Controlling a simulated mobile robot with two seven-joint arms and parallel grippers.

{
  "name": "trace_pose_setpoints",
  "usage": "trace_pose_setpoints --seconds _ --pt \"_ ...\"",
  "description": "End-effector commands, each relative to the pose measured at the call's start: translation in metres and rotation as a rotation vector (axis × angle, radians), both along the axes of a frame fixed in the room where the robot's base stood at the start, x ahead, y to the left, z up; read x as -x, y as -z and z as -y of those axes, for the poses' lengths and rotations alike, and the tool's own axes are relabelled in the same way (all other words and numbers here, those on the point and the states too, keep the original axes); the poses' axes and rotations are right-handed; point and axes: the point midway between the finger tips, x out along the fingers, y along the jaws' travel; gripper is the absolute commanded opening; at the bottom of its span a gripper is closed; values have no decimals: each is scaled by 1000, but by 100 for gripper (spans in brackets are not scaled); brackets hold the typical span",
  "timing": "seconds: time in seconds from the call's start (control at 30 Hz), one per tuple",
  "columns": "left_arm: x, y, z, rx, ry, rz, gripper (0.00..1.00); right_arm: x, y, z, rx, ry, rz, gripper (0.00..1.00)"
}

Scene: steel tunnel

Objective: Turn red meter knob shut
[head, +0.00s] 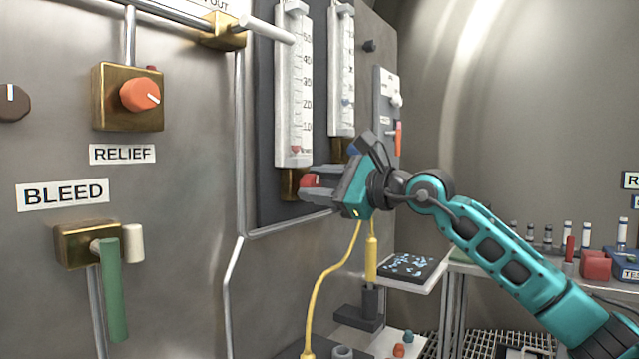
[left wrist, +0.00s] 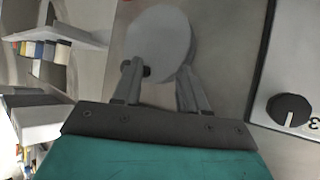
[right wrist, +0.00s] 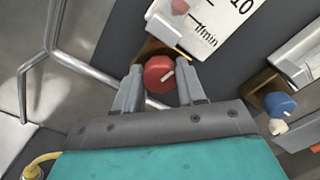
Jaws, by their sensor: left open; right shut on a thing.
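The red meter knob (right wrist: 158,74) sits on a brass block at the foot of a white flow meter (right wrist: 205,22). In the right wrist view my right gripper (right wrist: 158,95) has one finger on each side of the knob and is shut on it. The knob's white pointer mark slants up to the right. In the head view my right gripper (head: 318,188) reaches the panel from the right and partly hides the knob (head: 312,181). My left gripper shows only in the left wrist view (left wrist: 158,80), open with nothing between its fingers, before a round grey disc.
A second meter (head: 341,70) with a blue knob (right wrist: 280,104) stands close to the right. The orange relief knob (head: 140,94) and green bleed handle (head: 112,290) are at the left. A yellow cable (head: 325,285) hangs below my right gripper.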

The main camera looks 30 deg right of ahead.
Motion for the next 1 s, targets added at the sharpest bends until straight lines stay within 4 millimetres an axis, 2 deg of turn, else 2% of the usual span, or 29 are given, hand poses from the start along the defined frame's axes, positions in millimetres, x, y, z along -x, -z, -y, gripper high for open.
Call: trace_pose_setpoints --seconds 0.33,0.9,0.93,1.0 --pt "1 0 0 -1 -1 -2 43 0 0 0 143 1 62 9" --pt "1 1 -1 -1 -1 -3 43 0 0 0 176 1 75 9" --pt "1 1 -1 -1 -1 -3 43 0 0 0 176 1 75 40" --pt "1 1 -1 -2 -1 -4 43 0 0 0 175 1 74 47"
